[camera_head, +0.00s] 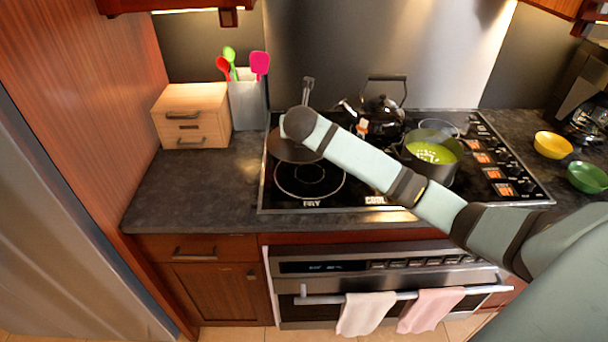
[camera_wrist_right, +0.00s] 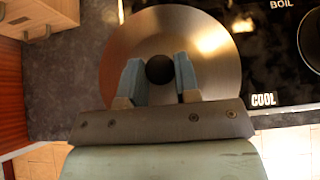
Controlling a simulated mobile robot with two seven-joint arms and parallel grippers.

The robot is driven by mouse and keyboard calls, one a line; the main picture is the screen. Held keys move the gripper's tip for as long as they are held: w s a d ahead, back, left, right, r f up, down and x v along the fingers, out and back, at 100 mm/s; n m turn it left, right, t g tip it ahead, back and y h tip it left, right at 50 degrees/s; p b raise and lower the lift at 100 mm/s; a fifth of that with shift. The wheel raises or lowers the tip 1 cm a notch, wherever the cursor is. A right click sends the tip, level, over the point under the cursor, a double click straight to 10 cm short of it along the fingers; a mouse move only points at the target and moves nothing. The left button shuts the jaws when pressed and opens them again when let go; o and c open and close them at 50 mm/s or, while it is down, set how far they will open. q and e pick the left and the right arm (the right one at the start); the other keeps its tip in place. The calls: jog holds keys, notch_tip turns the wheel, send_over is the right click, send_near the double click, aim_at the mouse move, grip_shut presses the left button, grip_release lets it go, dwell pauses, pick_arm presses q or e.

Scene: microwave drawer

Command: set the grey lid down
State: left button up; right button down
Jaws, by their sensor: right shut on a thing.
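The grey lid (camera_wrist_right: 215,45) is a round, shiny metal disc with a dark knob (camera_wrist_right: 159,69). My right gripper (camera_wrist_right: 159,78) is shut on this knob, with a blue finger on each side of it. In the head view the lid (camera_head: 283,151) shows partly from under the end of my right arm, at the left side of the stove. The arm's end hides the right gripper and the knob there. I cannot tell how high the lid is above the surface. My left gripper is not in view.
A pot of green soup (camera_head: 432,152) and a black kettle (camera_head: 381,108) stand on the stove (camera_head: 268,196). A wooden drawer box (camera_head: 190,112) and a utensil holder (camera_head: 248,105) stand at the back left. The dark counter (camera_head: 190,189) left of the stove is clear in front.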

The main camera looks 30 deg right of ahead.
notch_tip(320, 180, down, 16)
jog(key=shift+f+p, duration=0.2)
jog(key=shift+p, duration=0.1)
jog(key=c, duration=0.8)
grip_release()
jog(key=shift+f, duration=0.1)
jog(key=v, duration=1.2)
jog(key=s+a+f+m+y, duration=0.6)
jog(key=s+a+f+m, duration=0.4)
jog(key=s+f, duration=0.15)
jog(key=s+a+f+m+y, duration=0.1)
jog(key=s+f+m, duration=0.1)
jog(key=s+m, duration=0.3)
jog(key=s+a+f+m+t+y, duration=0.1)
jog(key=s+a+m, duration=0.1)
jog(key=s+m, duration=0.3)
jog(key=s+a+f+m+y, duration=0.1)
jog(key=s+f+m, duration=0.1)
jog(key=s+m, duration=0.3)
jog(key=shift+s+a+f+m+t, duration=0.3)
jog(key=shift+s+m+t, duration=0.1)
jog(key=shift+m, duration=0.5)
